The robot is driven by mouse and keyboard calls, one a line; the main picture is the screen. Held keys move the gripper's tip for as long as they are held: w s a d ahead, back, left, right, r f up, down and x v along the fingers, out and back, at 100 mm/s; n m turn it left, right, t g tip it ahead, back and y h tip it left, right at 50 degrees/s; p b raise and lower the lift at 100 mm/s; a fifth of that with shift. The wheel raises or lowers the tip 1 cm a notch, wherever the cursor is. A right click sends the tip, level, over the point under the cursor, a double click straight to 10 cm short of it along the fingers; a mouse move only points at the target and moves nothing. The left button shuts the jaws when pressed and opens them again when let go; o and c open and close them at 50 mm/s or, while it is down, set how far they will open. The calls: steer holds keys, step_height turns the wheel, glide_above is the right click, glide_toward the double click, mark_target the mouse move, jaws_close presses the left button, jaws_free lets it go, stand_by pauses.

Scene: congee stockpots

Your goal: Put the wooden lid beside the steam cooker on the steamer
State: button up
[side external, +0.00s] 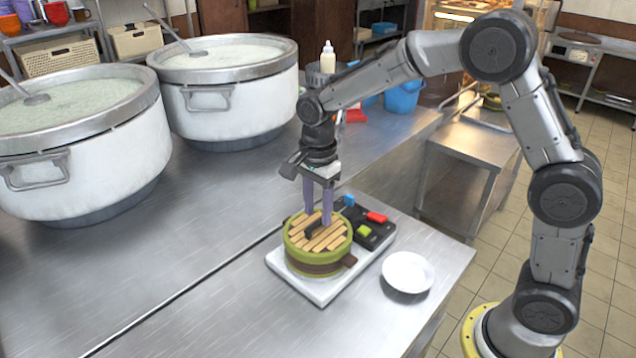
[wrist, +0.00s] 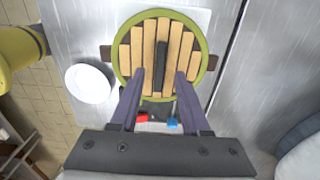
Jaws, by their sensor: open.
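The wooden lid (side external: 318,236), pale slats with a dark bar handle, lies flat on top of the round green steamer (side external: 318,261), inside its rim. In the wrist view the lid (wrist: 136,50) fills the rim, with its handle (wrist: 160,62) across the middle. The steamer stands on a white base (side external: 300,284) beside a dark panel with red, blue and green parts. My gripper (side external: 317,217) is open just above the lid, its two purple fingers on either side of the handle. In the wrist view my gripper (wrist: 160,75) shows a gap between each finger and the handle.
A white bowl (side external: 408,272) sits on the steel table right of the base. Two large white stockpots (side external: 232,100) (side external: 90,155) with ladles stand on the counter at the left. The counter between the pots and the steamer is clear.

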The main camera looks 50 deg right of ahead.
mark_target(318, 222)
step_height(318, 222, up, 10)
steer(key=s+d+r+n+t, duration=0.2)
steer(key=s+r+n, duration=0.25)
steer(key=s, duration=0.25)
steer(key=s+d+f+n+t, duration=0.1)
steer(key=s+n, duration=0.5)
steer(key=s, duration=0.3)
steer(key=s+d+f+n+t, duration=0.1)
steer(key=s+f+n+t, duration=0.1)
steer(key=s+n, duration=0.5)
steer(key=s, duration=0.2)
steer(key=shift+s+d+t, duration=0.25)
steer(key=shift+s+t, duration=0.05)
